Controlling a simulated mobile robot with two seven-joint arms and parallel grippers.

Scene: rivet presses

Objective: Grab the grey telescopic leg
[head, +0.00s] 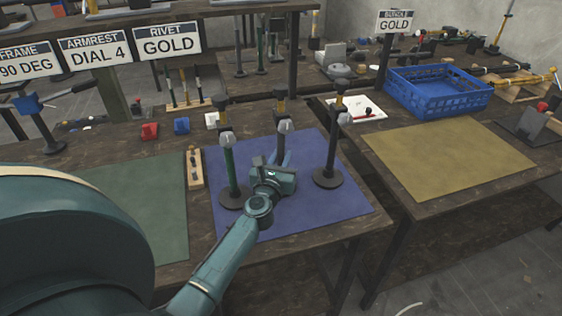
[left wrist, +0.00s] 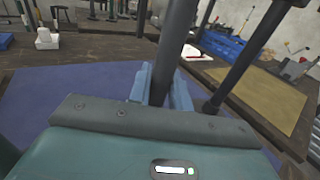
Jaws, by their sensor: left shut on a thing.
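Three telescopic legs stand upright on the blue mat (head: 340,205). My left gripper (head: 281,162) is shut on the middle leg, the grey telescopic leg (head: 282,145), low on its pole. In the left wrist view the dark grey pole (left wrist: 173,45) rises between my two blue fingers (left wrist: 160,90); its base is hidden. The green leg (head: 230,165) stands to the left and the dark leg (head: 331,145) to the right, both on round dark bases. The dark leg also shows in the left wrist view (left wrist: 243,62). My right gripper is not in view.
A small wooden holder (head: 194,168) lies between the green mat (head: 150,195) and the blue mat. Red (head: 149,131) and blue (head: 181,125) blocks sit behind. On the right table are a bare yellow mat (head: 450,160) and a blue crate (head: 438,102).

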